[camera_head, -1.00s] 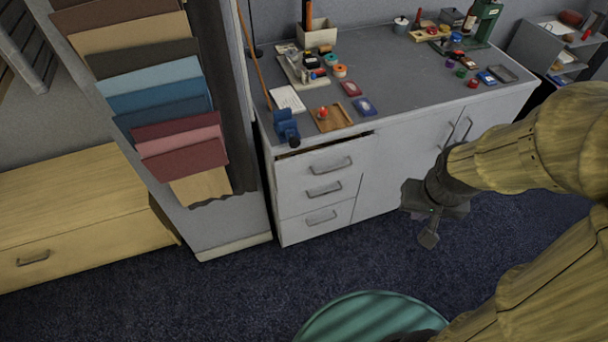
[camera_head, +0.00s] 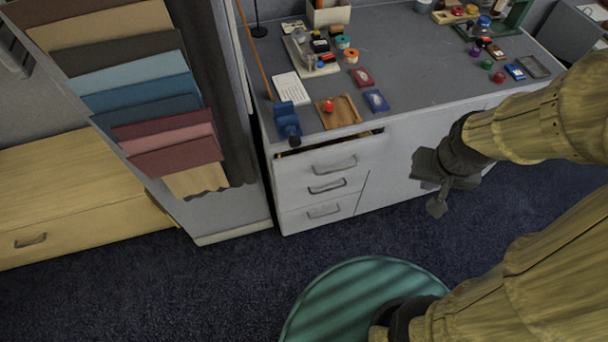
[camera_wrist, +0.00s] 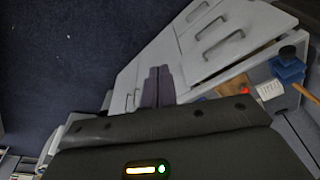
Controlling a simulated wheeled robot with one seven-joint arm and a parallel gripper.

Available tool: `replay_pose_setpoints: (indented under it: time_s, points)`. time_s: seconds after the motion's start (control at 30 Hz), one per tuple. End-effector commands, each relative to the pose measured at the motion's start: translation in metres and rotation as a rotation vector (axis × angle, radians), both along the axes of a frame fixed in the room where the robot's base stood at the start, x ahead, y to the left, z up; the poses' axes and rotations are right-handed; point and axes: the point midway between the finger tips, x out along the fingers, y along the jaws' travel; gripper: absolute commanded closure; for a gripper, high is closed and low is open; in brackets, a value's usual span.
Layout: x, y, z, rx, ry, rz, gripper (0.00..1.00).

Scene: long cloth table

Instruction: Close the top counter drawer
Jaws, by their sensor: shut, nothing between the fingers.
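The top counter drawer (camera_head: 300,170) is the uppermost of three white drawers at the left of the counter front. It stands slightly open, with a dark gap and a strip of its inside showing below the countertop edge. Its grey bar handle (camera_head: 335,165) faces me. In the wrist view the top drawer (camera_wrist: 248,40) shows at upper right, beside the countertop. My gripper (camera_head: 438,206) is shut and empty, in front of the cabinet door right of the drawers, apart from the drawer. Its dark fingers (camera_wrist: 158,85) show side by side in the wrist view.
The grey countertop (camera_head: 420,75) holds a blue device (camera_head: 287,122), a wooden tray (camera_head: 338,111) and several small items. A panel of colour swatches (camera_head: 160,105) stands left of the drawers. A round green thing (camera_head: 350,290) is on the floor. Carpet before the drawers is clear.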

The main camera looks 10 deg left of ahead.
Motion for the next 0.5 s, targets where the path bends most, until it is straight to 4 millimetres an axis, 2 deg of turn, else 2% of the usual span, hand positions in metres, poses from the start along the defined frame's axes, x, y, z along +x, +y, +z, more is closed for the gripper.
replay_pose_setpoints:
  time_s: [0.17, 0.27, 0.37, 0.5]
  points:
    - [0.000, 0.004, -0.007, -0.013, 0.022, 0.049, 1.00]
    - [-0.002, 0.013, -0.022, -0.046, 0.074, 0.168, 1.00]
    - [-0.006, 0.027, -0.046, -0.105, 0.161, 0.371, 1.00]
    - [-0.014, 0.047, -0.084, -0.222, 0.314, 0.738, 1.00]
